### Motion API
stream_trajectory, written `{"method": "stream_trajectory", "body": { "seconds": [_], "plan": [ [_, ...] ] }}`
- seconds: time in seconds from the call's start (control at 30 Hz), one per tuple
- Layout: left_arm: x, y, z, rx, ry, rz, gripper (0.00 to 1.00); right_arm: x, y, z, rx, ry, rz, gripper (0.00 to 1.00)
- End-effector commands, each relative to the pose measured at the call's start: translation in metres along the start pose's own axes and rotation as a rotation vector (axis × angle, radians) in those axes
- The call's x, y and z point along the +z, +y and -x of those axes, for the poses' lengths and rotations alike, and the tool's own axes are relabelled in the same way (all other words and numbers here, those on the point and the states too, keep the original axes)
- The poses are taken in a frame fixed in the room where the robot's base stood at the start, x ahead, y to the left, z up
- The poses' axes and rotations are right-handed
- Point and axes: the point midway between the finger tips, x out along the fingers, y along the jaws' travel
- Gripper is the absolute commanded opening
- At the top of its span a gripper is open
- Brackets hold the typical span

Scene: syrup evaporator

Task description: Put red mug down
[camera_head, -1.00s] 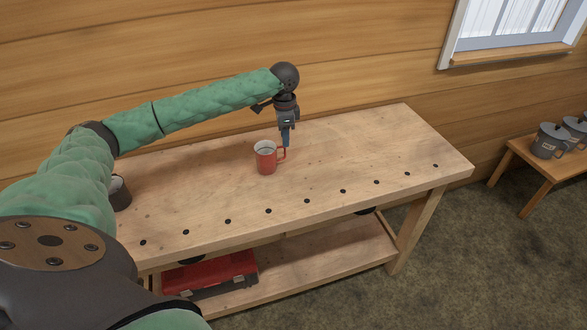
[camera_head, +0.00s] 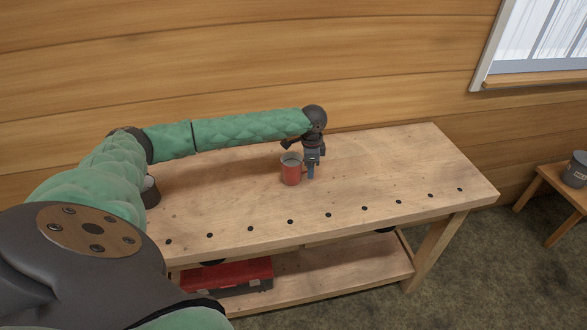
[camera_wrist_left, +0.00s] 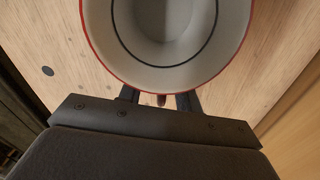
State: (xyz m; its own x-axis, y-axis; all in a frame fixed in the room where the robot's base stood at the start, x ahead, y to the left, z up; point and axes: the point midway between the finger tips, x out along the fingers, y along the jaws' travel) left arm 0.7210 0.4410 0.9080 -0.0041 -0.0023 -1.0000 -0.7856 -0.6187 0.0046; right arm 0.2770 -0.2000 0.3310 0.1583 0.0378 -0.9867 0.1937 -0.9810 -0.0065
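The red mug (camera_head: 291,173) stands upright on the wooden workbench (camera_head: 390,170), near its middle. In the left wrist view, its red rim and pale inside (camera_wrist_left: 165,70) fill the top. My left gripper (camera_head: 311,172) is low at the handle side, on the mug's right. In the wrist view, the left gripper's two fingers (camera_wrist_left: 160,101) are apart. A bit of the red handle (camera_wrist_left: 161,100) shows between them, with a gap on each side. The lower handle is hidden. My right gripper is not in view.
A dark cup (camera_head: 150,193) stands at the bench's left end, partly behind my arm. The bench right of the mug is clear. A red toolbox (camera_head: 235,275) sits on the lower shelf. A small table (camera_head: 550,185) with a grey pot (camera_head: 578,170) is at far right.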

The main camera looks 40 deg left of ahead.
Motion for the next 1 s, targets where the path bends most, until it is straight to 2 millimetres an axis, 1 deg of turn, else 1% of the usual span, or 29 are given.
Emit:
{"method": "stream_trajectory", "body": {
  "seconds": [0.27,0.3,0.43,0.87,1.0],
  "plan": [
    [0.0002,0.0,-0.0023,0.0,0.0,0.0,0.34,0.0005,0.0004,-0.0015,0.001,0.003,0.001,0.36],
    [0.0002,0.0,-0.0023,0.0,0.0,0.0,0.26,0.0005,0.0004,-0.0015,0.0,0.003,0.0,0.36],
    [0.0002,0.0,-0.0021,0.0,0.0,0.0,0.01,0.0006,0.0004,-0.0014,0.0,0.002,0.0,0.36],
    [0.0001,-0.0002,-0.001,-0.001,0.0,0.0,0.0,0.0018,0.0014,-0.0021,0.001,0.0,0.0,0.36],
    [-0.0003,-0.0005,0.0053,-0.002,0.002,0.0,0.0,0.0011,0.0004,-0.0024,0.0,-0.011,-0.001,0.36]
  ]
}}
